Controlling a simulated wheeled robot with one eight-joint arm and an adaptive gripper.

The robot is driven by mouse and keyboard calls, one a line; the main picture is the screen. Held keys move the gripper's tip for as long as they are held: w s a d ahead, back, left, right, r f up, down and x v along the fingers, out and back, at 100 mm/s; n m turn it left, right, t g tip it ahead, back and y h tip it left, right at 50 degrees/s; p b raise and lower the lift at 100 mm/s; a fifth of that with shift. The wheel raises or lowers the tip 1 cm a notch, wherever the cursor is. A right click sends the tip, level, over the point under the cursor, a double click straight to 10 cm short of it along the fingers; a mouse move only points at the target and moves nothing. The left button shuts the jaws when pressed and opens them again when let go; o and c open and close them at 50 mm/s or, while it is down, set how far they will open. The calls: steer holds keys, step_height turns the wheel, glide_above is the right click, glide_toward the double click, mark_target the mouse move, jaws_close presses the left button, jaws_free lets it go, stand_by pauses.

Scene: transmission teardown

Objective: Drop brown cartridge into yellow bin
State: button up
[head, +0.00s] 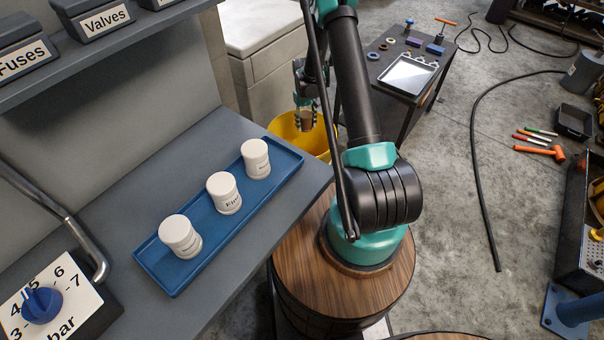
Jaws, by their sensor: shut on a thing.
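My gripper (305,119) is in the upper middle of the head view, fingers pointing down. It is shut on the brown cartridge (306,121), a small brown piece between its fingertips. The yellow bin (322,148) stands on the floor past the bench's right end. The gripper and cartridge appear over the bin's opening in the picture; their exact height above it cannot be told. My arm hides the bin's right side, and the bench tray side hides part of its lower front.
A blue tray (165,283) with three white jars lies on the grey bench at left. A dark cart (415,100) with a metal tray and small parts stands behind my arm. Cables, an orange hammer (541,151) and screwdrivers lie on the floor at right.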

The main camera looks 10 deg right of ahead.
steer(key=o, duration=1.2)
steer(key=shift+o, duration=0.2)
steer(key=r, duration=0.4)
steer(key=w+r, duration=0.1)
steer(key=r, duration=0.7)
steer(key=shift+w+a, duration=0.2)
